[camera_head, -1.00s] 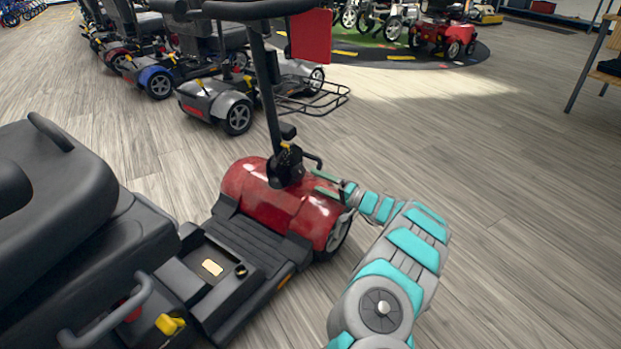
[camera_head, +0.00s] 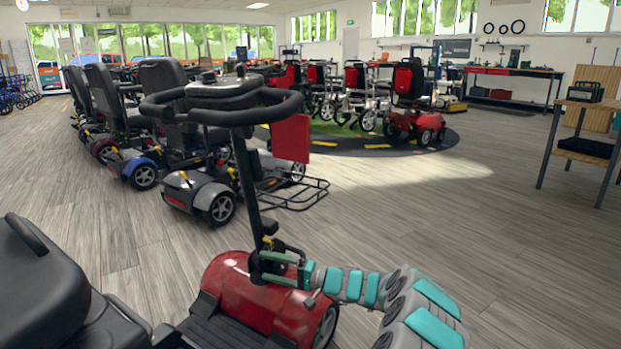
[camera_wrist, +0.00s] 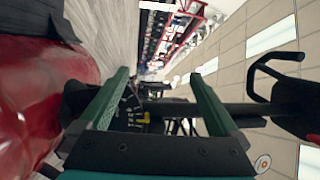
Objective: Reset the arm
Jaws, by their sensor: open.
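My gripper (camera_head: 266,266) is open, its two green fingers reaching left toward the base of the tiller of a red scooter (camera_head: 232,290). In the wrist view the fingers of my gripper (camera_wrist: 160,76) are spread. A dark tiller joint with a marked dial (camera_wrist: 132,112) and a yellow lever (camera_wrist: 143,121) shows in the space between and beyond them. I cannot tell whether a finger touches it. My teal and grey arm comes in from the lower right of the head view.
The scooter's black tiller (camera_head: 245,175) and handlebar (camera_head: 222,110) rise left of my gripper. Its black seat (camera_head: 40,290) is at the lower left. More scooters (camera_head: 200,198) stand in a row behind. A wooden-topped table (camera_head: 590,105) stands at right. The floor (camera_head: 440,215) between is clear.

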